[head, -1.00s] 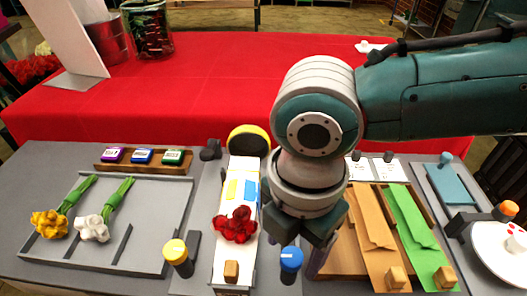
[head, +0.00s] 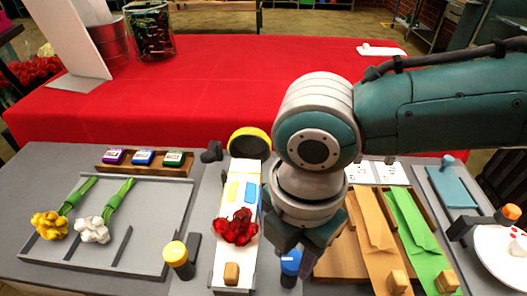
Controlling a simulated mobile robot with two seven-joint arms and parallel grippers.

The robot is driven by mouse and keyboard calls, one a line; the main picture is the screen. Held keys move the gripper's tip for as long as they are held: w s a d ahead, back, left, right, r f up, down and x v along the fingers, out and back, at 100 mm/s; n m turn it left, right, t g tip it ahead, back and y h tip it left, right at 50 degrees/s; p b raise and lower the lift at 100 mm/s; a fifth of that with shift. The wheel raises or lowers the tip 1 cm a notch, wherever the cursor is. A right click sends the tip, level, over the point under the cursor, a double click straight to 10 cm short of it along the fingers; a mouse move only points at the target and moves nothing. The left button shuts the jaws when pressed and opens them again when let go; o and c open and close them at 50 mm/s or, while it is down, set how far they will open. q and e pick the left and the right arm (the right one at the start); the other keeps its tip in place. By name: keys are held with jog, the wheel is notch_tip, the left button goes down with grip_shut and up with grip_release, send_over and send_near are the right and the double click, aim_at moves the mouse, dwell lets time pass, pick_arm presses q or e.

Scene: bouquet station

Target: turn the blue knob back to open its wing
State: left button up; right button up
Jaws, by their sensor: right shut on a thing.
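The blue knob (head: 290,265) stands at the front of the grey station, right of the white strip with the red flower. Its top is partly covered by my right gripper (head: 292,254), which reaches down from the right and is shut on it. The fingertips are mostly hidden behind the gripper's own body. I cannot make out the blue knob's wing; the gripper and arm cover the area behind the knob. My left gripper is not in view.
A yellow knob (head: 176,256) stands left of the white strip (head: 222,262). The red flower (head: 236,228) lies on that strip. A wooden board with orange (head: 372,240) and green (head: 415,240) wraps lies to the right. The grey tray (head: 150,225) at left has free room.

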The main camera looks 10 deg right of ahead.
grip_shut()
jog(key=shift+m, duration=0.3)
jog(key=m+p, duration=0.2)
jog(key=m, duration=0.1)
jog(key=shift+r+m+p, duration=0.15)
jog(key=shift+m+p, duration=0.15)
jog(key=m+p, duration=0.2)
jog(key=m, duration=0.2)
jog(key=shift+m, duration=0.3)
jog(key=m+p, duration=0.2)
jog(key=m, duration=0.2)
jog(key=shift+m, duration=0.3)
jog(key=m+p, duration=0.1)
jog(key=m, duration=0.3)
jog(key=shift+m, duration=0.4)
jog(key=o, duration=1.1)
grip_release()
